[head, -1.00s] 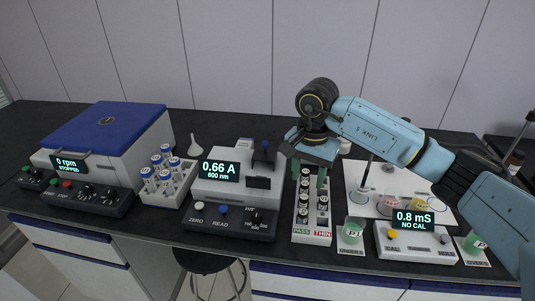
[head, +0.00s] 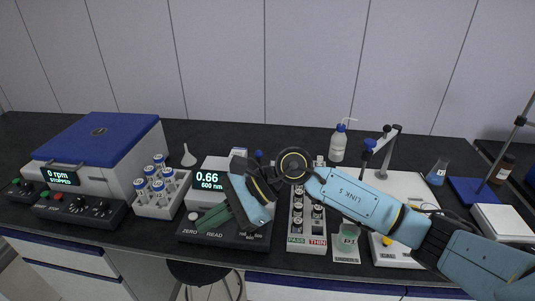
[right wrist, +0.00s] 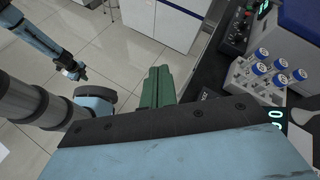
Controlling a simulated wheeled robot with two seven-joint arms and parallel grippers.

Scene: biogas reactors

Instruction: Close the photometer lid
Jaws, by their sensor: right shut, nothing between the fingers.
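The photometer (head: 207,166) is a white box left of centre in the head view, its display reading 0.66 at 600 nm, with a dark key panel in front. A small blue piece (head: 259,154) shows above my right wrist and may be part of its lid. My wrist hides the sample well, so I cannot tell the lid's angle. My right gripper (head: 208,219) is shut and empty, its green fingers pointing left over the key panel. The fingers lie together in the right wrist view (right wrist: 157,88). My left gripper (right wrist: 76,70) shows small there, away from the bench, jaws unclear.
A rack of blue-capped tubes (head: 158,189) and a centrifuge (head: 97,150) stand to the left. A PASS/THIN vial rack (head: 296,241) and a green beaker (head: 346,238) are close on the right. A wash bottle (head: 338,146) stands behind.

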